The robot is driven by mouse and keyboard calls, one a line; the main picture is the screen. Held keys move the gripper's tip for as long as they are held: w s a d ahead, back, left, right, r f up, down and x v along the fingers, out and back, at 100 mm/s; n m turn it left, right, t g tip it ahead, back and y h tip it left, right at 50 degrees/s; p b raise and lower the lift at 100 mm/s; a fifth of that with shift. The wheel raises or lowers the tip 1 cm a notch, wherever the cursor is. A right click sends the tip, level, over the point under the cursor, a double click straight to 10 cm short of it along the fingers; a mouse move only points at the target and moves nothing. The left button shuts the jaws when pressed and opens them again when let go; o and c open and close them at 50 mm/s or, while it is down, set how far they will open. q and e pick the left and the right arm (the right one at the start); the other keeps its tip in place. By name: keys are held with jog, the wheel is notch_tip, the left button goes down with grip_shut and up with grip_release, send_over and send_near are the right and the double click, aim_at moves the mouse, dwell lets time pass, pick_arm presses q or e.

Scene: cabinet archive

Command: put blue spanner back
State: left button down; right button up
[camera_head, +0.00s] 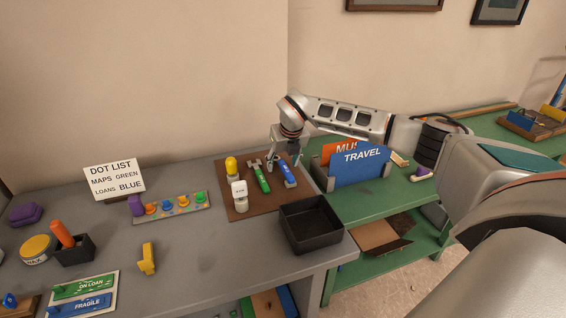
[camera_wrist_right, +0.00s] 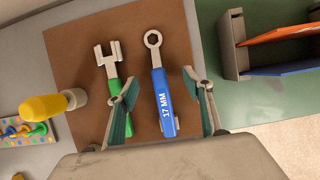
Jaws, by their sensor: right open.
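The blue spanner (camera_head: 287,174), marked 17 MM, lies on the brown board (camera_head: 262,206) on the grey desk. In the right wrist view the blue spanner (camera_wrist_right: 162,95) lies between the two fingers in the picture, its ring end pointing away from my gripper body. My right gripper (camera_head: 285,163) is open over the spanner, and its open fingers also show in the right wrist view (camera_wrist_right: 160,90). I cannot tell the exact height between fingers and spanner. A green spanner (camera_wrist_right: 113,90) lies beside it on the left. My left gripper is not in view.
A yellow-handled tool (camera_head: 231,166) and a white labelled item (camera_head: 240,194) stand left on the board. A black tray (camera_head: 312,238) is in front. A file holder with a blue TRAVEL folder (camera_head: 362,166) stands right on a green shelf. A DOT LIST sign (camera_head: 114,181) stands left.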

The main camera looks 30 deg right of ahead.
jog(key=shift+p+v, duration=1.3)
jog(key=shift+v, duration=0.2)
jog(key=shift+p+v, duration=1.1)
jog(key=shift+v, duration=0.4)
jog(key=shift+s, duration=0.1)
jog(key=shift+r, duration=0.15)
jog(key=v, duration=1.1)
jog(key=shift+s+r, duration=0.2)
jog(key=shift+r, duration=0.1)
jog(key=shift+a, duration=0.15)
